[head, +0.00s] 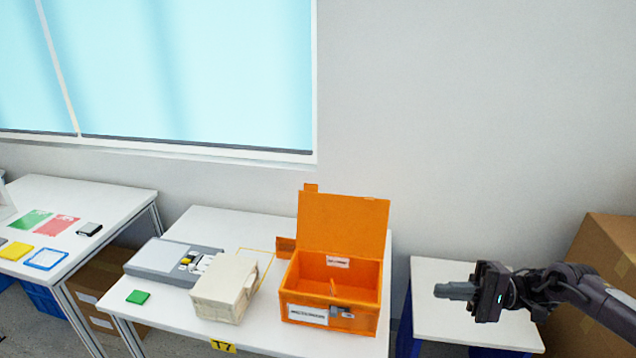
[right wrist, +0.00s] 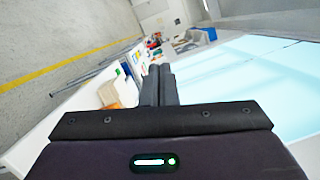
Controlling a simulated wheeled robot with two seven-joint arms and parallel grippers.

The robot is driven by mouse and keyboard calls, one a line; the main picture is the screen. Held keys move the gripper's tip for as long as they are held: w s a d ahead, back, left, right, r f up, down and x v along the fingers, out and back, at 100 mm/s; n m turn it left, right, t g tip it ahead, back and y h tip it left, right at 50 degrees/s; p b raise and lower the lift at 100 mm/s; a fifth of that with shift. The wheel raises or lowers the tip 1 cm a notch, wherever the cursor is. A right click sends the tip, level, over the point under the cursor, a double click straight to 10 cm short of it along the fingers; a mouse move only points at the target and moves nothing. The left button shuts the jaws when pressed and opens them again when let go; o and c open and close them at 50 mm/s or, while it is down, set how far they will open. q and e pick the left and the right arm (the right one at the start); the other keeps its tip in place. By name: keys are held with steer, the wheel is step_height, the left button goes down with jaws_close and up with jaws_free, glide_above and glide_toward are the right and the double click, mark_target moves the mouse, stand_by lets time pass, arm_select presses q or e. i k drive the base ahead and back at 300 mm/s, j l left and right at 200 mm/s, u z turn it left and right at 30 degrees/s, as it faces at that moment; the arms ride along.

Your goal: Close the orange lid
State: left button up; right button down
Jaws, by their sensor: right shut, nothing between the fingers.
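An orange box (head: 331,315) stands on the white middle table, near its right end. Its orange lid (head: 343,222) is raised, standing up at the back of the box and leaning slightly back. The inside of the box is exposed. A small grey latch sits on its front. My right gripper (head: 440,291) is to the right of the box, above the small right table, apart from the box and lid. Its fingers are together and empty, pointing left. They also show in the right wrist view (right wrist: 160,84). My left gripper is not in view.
A cream-coloured block (head: 222,290) stands left of the orange box, and a grey case (head: 160,258) lies behind it. A green piece (head: 138,297) lies at the front left. The small right table (head: 440,335) looks bare. A cardboard box (head: 607,250) stands far right.

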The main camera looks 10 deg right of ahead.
mark_target(327, 221)
steer(key=i, duration=1.85)
